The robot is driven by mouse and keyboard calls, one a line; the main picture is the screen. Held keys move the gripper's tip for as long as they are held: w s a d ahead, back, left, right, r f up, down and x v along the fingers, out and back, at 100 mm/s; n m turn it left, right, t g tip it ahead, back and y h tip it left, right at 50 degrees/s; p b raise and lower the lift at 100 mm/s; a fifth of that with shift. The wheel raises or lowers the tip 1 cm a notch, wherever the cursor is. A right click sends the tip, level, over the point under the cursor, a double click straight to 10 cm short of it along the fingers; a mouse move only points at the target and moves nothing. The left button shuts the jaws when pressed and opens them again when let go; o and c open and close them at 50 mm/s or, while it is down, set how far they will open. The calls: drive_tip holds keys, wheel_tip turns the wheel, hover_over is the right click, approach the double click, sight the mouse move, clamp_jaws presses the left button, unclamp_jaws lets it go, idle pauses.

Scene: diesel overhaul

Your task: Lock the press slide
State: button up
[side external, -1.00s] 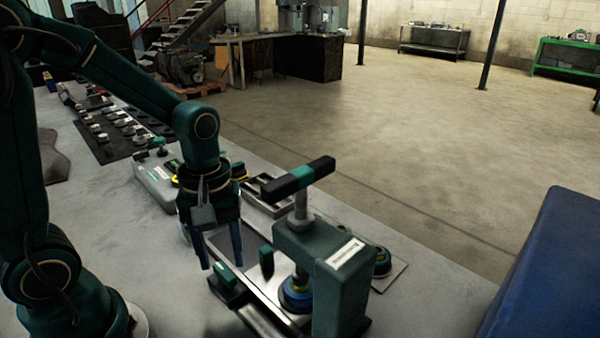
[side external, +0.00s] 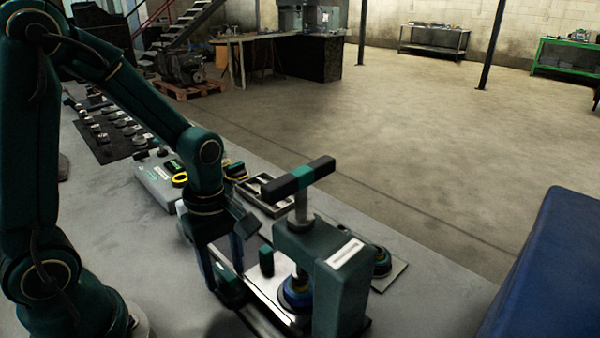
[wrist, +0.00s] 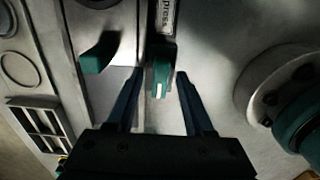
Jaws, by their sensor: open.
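The press (side external: 340,275) is a dark green frame with a T-handle (side external: 302,180) on its screw. Its metal slide (side external: 262,275) runs under the frame, with a blue ringed part (side external: 295,293) beneath the screw. A green upright knob (side external: 266,261) stands at the slide; it seems to be the left green piece (wrist: 98,55) in the wrist view. A small green lever with a white mark (wrist: 161,66) sits by the "press" label. My gripper (wrist: 160,76) is open, with its fingers on either side of this lever. Contact cannot be told. In the side view my gripper (side external: 226,276) points down beside the slide.
A grey box with green and yellow items (side external: 160,180) and a slotted tray (side external: 264,192) stand behind the press. A dark mat (side external: 115,135) with several metal parts lies farther back. A blue block (side external: 550,265) stands at the right.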

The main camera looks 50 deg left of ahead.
clamp_jaws()
drive_tip(key=m, duration=0.4)
drive_tip(key=shift+m, duration=0.3)
drive_tip(key=m, duration=0.4)
drive_tip(key=shift+m, duration=0.6)
